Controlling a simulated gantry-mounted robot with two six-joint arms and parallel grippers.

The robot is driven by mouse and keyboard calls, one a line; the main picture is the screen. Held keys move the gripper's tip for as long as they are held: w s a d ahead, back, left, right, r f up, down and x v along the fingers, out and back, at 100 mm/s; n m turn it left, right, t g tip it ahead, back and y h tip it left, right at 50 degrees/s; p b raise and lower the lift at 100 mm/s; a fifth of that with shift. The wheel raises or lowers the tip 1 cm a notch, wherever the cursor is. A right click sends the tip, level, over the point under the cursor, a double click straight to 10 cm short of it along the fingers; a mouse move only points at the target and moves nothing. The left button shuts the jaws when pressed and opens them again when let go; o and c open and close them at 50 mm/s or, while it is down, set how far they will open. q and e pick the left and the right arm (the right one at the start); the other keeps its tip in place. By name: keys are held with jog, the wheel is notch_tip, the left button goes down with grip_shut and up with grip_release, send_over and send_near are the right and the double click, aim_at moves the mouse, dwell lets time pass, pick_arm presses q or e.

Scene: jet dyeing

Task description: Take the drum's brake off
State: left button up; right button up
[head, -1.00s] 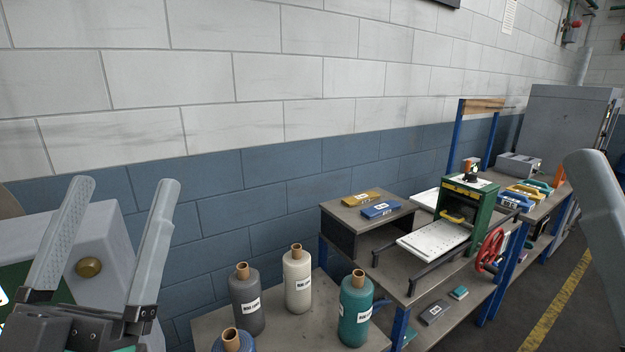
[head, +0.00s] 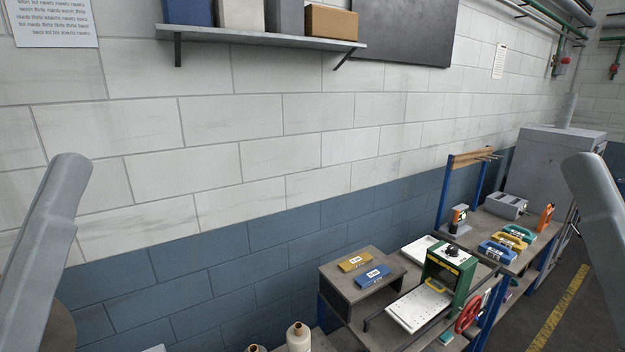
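I cannot make out a drum or its brake in the head view. A red handwheel (head: 468,313) sits on the side of a green-framed machine (head: 463,284) at the lower right; nothing shows it to be a brake. A grey-brown rounded thing at the lower left edge (head: 60,327) is cut off and partly behind my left arm, so I cannot tell what it is. Only grey parts of my arms show at the left and right edges. Neither gripper's pair of fingertips is in view.
A bench with a white board (head: 418,306) and yellow (head: 355,262) and blue (head: 372,276) blocks stands at lower right. Bottle tops (head: 299,331) show at the bottom. A wall shelf (head: 265,36) holds boxes. A grey cabinet (head: 553,165) stands at the back right.

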pick_arm(q)
notch_tip(320, 180, up, 6)
jog(key=p, duration=0.2)
jog(key=shift+f+p, duration=0.25)
jog(key=shift+p, duration=0.1)
pick_arm(e)
notch_tip(320, 180, up, 6)
jog(key=shift+f, duration=0.25)
pick_arm(q)
jog(key=shift+f, duration=0.1)
pick_arm(e)
jog(key=shift+f, duration=0.1)
